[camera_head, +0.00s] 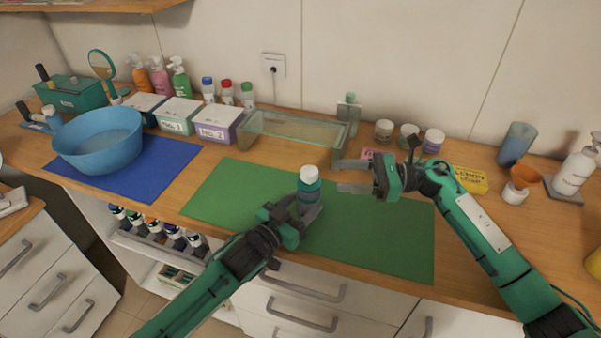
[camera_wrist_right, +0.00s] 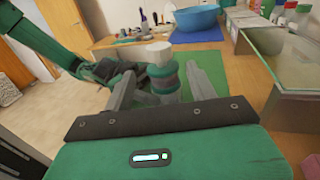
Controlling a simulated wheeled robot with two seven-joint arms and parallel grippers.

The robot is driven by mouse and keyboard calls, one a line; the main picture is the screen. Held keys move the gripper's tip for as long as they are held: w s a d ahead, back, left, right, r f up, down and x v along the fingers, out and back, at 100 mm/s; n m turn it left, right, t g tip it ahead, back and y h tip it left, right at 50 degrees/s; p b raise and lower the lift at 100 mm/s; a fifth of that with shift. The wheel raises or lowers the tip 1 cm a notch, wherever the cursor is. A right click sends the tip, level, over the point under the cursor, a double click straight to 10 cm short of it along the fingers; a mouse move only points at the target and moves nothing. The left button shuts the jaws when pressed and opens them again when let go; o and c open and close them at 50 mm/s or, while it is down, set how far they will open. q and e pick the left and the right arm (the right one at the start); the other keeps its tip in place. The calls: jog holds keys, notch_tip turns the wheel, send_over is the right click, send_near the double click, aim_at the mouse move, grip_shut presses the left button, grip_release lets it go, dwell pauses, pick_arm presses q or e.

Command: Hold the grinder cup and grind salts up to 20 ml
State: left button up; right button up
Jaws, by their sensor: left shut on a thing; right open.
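The grinder cup (camera_head: 309,187), a teal jar with a white top, stands upright above the green mat (camera_head: 385,235). My left gripper (camera_head: 308,208) is shut around its lower part. My right gripper (camera_head: 343,176) is open and empty, just right of the cup's upper part, its fingers pointing left towards it. In the right wrist view, the cup (camera_wrist_right: 160,72) shows between my right fingers, with its white top uppermost; I see no contact. Any salt inside and the fill level cannot be made out.
A glass-topped box (camera_head: 292,130) stands behind the mat. Several small jars (camera_head: 384,130) stand behind my right gripper. A blue bowl (camera_head: 98,140) sits on a blue mat at left. An orange funnel-like cup (camera_head: 525,175) and a pump bottle (camera_head: 575,170) stand at right.

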aim_at(304, 169)
jog(key=a, duration=1.1)
jog(key=shift+w, duration=0.25)
jog(key=shift+c, duration=0.4)
jog(key=c, duration=0.9)
jog(key=shift+m+t, duration=0.3)
jog(key=shift+t, duration=0.3)
jog(key=shift+w+d+f+m+t+h, duration=0.15)
jog(key=shift+m+t+h, duration=0.25)
jog(key=shift+m+t, duration=0.55)
jog(key=shift+w+r+m+t+h, duration=0.15)
jog(key=shift+m+t+h, duration=0.35)
jog(key=shift+t, duration=0.8)
jog(key=shift+w+d+f+m+t+h, duration=0.15)
jog(key=shift+m+t+h, duration=0.15)
jog(key=shift+m+t, duration=0.7)
jog(key=shift+s+a+r+m+t+h, duration=0.1)
jog(key=shift+a+m+t+h, duration=0.15)
jog(key=shift+t, duration=0.35)
jog(key=shift+a+r+m+t+h, duration=0.1)
jog(key=shift+m+t+h, duration=0.2)
jog(key=shift+t, duration=0.25)
jog(key=shift+w+d+r+m+t+h, duration=0.1)
jog(key=shift+w+m+t+h, duration=0.05)
jog(key=shift+m+t+h, duration=0.65)
jog(key=shift+w+d+m+t+h, duration=0.1)
jog(key=shift+m+t+h, duration=0.6)
jog(key=shift+t, duration=0.1)
jog(key=shift+w+d+m+t+h, duration=0.1)
jog(key=shift+d+m+t+h, duration=0.2)
jog(key=shift+t+h, duration=0.15)
